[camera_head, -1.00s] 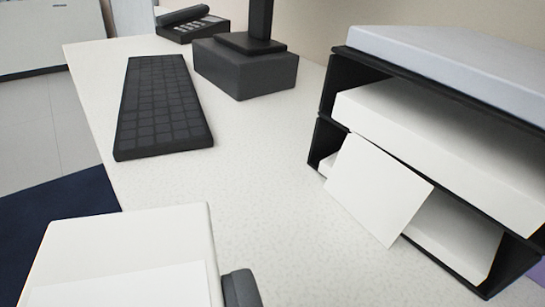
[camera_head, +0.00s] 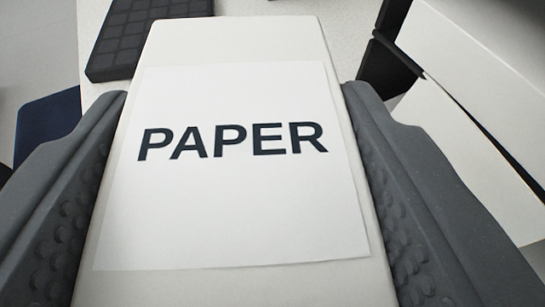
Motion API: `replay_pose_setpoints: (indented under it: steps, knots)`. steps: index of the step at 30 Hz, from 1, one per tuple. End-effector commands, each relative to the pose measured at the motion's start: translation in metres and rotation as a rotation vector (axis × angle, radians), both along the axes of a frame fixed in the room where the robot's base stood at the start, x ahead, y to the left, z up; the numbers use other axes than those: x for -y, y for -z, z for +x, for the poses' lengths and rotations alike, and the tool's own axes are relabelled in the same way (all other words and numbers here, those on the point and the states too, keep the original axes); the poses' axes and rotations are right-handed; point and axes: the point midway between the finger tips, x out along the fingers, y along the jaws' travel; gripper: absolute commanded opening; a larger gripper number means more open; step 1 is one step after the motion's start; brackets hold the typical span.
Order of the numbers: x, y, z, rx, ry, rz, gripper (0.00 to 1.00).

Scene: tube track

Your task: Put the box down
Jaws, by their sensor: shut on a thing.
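The white box (camera_head: 240,42) fills the middle of the view. A sheet on its top face reads "PAPER" in dark letters. My gripper (camera_head: 240,130) has one grey finger on each side of the box and is shut on it. The box is over the pale desk (camera_head: 290,7), of which only small parts show around it. The underside of the box is hidden, so I cannot tell whether it touches the desk.
A black keyboard (camera_head: 140,35) lies at the upper left, partly behind the box. A black tray stack (camera_head: 385,60) with white paper (camera_head: 470,150) stands close on the right. A dark blue area (camera_head: 48,128) shows below the desk's left edge.

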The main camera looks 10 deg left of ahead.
Motion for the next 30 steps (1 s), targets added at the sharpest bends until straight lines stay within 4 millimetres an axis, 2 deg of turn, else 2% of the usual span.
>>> replay_pose_setpoints:
  steps: [7,18,19,21,30]
  knots:
    - [0.001,0.032,0.000,-0.001,0.001,-0.001,0.29]
    - [0.001,0.034,0.000,0.000,0.001,0.001,0.29]
    - [0.001,0.034,0.000,0.000,0.001,0.001,0.60]
    - [0.001,0.034,0.000,0.000,0.001,0.001,0.76]
    - [0.001,0.033,0.000,-0.001,0.002,0.000,0.76]
